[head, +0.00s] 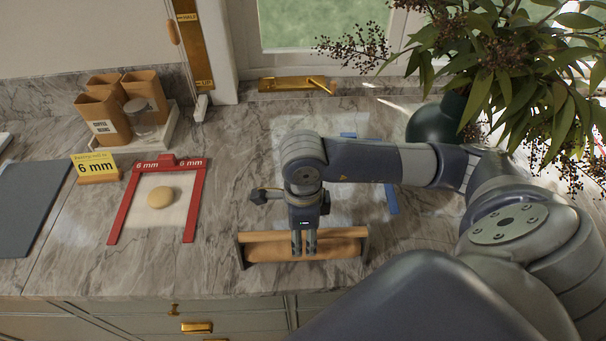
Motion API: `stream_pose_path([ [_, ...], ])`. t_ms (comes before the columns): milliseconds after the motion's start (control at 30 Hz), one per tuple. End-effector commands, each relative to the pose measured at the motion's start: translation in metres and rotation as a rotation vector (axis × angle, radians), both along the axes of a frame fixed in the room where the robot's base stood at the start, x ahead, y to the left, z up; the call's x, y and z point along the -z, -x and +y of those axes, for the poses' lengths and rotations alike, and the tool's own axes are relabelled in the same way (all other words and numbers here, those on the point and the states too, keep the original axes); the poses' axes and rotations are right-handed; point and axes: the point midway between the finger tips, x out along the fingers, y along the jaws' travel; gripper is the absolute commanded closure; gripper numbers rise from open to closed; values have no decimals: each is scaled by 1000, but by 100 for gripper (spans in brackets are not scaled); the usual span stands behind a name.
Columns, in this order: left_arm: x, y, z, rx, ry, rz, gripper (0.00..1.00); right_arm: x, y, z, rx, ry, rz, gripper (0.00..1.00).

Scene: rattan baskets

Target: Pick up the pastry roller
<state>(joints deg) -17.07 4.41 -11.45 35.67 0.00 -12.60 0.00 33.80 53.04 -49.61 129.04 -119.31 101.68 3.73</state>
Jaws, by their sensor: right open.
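The pastry roller (341,247) looks like a brown wooden cylinder. It lies left to right near the counter's front edge, between two dark upright end pieces. My right gripper (304,248) points down at the roller's middle. Its two fingers are open and overlap the roller in the picture. I cannot tell whether they touch it or straddle it. The left gripper is not in view.
A red frame (197,205) marked 6 mm surrounds a pale dough round (160,197) at left. A yellow 6 mm sign (95,165), grey mat (30,205) and brown containers (100,115) stand farther left. A blue frame (391,198) and dark vase (437,122) are behind my right arm.

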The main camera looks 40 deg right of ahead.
Motion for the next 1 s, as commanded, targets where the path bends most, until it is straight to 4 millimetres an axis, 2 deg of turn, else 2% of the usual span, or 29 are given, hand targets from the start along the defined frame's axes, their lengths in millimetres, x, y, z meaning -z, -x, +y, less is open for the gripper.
stream_pose_path([
  [100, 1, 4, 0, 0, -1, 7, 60, 0, 0, 0, 0, -1, -1, 59],
  [300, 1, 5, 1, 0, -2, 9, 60, 0, 0, 0, 0, -1, -1, 100],
  [733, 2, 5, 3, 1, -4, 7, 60, -3, -1, 0, 0, -2, -5, 100],
  [1000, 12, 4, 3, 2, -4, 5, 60, -18, -2, 0, -1, -1, -8, 100],
])
